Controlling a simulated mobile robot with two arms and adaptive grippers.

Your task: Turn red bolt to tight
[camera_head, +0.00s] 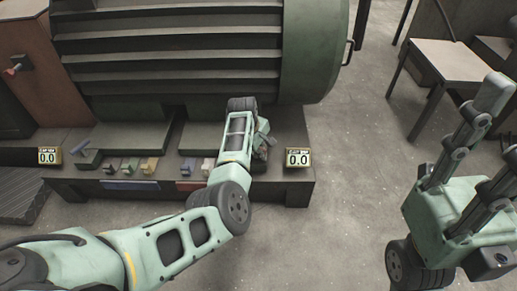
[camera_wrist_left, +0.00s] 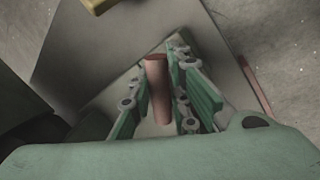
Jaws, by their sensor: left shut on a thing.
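The red bolt (camera_wrist_left: 158,88) shows in the left wrist view as a reddish rod between the fingers of my left gripper (camera_wrist_left: 160,95). The gripper is shut on it. In the head view, my left gripper (camera_head: 262,140) is low at the right part of the machine's base, beside the right display; my own arm and wrist hide the bolt there. My right gripper (camera_head: 503,130) is raised at the right edge of the head view, its fingers apart and empty.
A large green ribbed motor (camera_head: 170,45) stands on a dark base (camera_head: 105,190) with several small coloured blocks. A table (camera_head: 448,60) stands at the back right. The floor between is clear.

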